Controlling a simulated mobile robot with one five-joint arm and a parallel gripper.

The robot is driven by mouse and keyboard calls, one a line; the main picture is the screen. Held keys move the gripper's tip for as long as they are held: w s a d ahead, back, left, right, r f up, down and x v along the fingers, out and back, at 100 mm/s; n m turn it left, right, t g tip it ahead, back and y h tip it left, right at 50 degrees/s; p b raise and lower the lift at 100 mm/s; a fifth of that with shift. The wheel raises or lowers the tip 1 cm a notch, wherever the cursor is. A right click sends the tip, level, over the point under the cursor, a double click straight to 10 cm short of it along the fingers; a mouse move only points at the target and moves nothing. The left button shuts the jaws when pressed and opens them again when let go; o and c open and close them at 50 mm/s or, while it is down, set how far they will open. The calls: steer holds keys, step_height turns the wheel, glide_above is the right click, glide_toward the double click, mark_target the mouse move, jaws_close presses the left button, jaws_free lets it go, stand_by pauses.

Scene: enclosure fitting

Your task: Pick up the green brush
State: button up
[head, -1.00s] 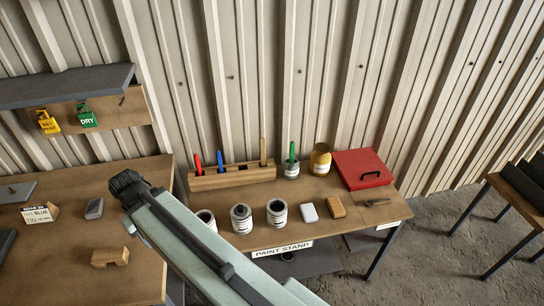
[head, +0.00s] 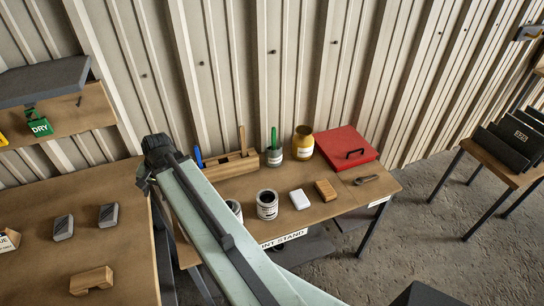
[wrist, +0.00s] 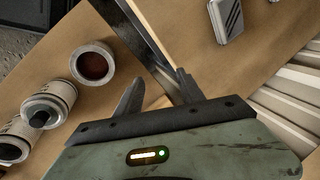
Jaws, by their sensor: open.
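The green brush (head: 274,138) stands upright, handle up, in a white-labelled tin (head: 274,157) at the back of the paint stand in the head view. It is not visible in the wrist view. My gripper (wrist: 158,88) is open and empty in the wrist view, with its two dark fingers apart over the gap between two tabletops. In the head view my arm's dark end is over the paint stand's left end, left of the green brush and well apart from it. The fingers cannot be made out there.
A wooden brush rack (head: 232,167) with a blue brush (head: 198,157) stands left of the tin. A yellow jar (head: 303,143) and red box (head: 346,147) stand right of it. An open tin (head: 267,204), white block (head: 299,199) and wooden block (head: 325,190) stand in front.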

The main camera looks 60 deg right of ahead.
steer(key=s+d+f+m+t+h+b, duration=0.15)
steer(key=d+m+t+b, duration=0.25)
steer(key=d+m, duration=1.1)
steer(key=m+t+h+b, duration=0.2)
steer(key=m+h+b, duration=0.4)
steer(key=m, duration=1)
glide_toward(274, 132)
steer(key=w+d+f+h+p, duration=0.1)
steer(key=w+f, duration=0.1)
steer(key=shift+b+x, duration=0.6)
steer(key=shift+x, duration=0.85)
steer(key=b+x, duration=0.3)
steer(key=x, duration=0.1)
steer(key=shift+w+d+f, duration=0.15)
steer(key=shift+w+f, duration=0.1)
steer(key=shift+w+d, duration=0.15)
steer(key=shift+w, duration=0.05)
jaws_close()
